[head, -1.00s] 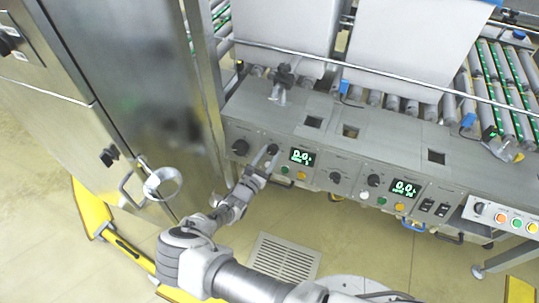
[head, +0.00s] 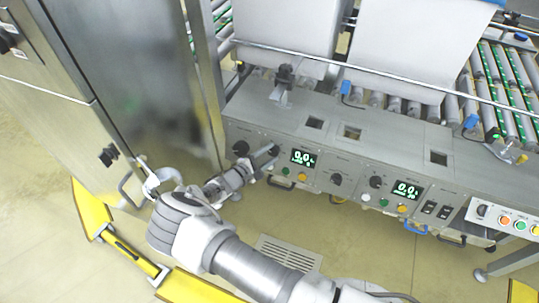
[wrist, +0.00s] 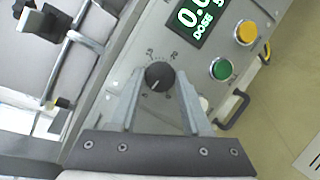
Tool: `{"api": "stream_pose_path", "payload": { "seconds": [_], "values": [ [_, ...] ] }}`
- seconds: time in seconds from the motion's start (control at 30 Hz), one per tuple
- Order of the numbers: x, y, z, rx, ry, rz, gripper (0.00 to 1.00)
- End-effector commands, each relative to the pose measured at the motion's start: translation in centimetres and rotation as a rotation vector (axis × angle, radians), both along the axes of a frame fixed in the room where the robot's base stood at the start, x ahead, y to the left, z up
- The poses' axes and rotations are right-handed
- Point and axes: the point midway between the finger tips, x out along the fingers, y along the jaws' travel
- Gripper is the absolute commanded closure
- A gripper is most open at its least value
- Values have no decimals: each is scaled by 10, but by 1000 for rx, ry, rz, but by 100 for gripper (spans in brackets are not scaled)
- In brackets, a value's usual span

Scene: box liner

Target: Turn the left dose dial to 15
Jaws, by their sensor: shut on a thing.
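The left dose dial (wrist: 158,75) is a round black knob with a white pointer line, on the grey panel beside the left display (wrist: 200,20). In the wrist view its pointer line aims to the lower left. Scale marks surround it; I cannot read them all. My gripper (wrist: 159,77) is shut on the dial, one finger on each side of it. In the head view my gripper (head: 271,158) is at the panel, just left of the left display (head: 303,157), and partly hides the dial. The display reads 0.0 with a partly cut-off DOSE line below.
A green button (wrist: 222,68) and a yellow button (wrist: 246,32) sit near the display. Another black knob (head: 240,148) is to the left. A second display (head: 406,190) and dial (head: 376,182) are to the right. A steel cabinet (head: 140,80) stands at left.

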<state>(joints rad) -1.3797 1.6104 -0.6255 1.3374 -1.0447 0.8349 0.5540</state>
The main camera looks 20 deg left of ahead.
Motion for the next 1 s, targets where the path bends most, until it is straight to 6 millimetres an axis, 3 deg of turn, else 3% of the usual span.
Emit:
{"api": "stream_pose_path", "payload": {
  "seconds": [1.0],
  "values": [
    [1,-1,4,909,-71,-319,100]
  ]
}}
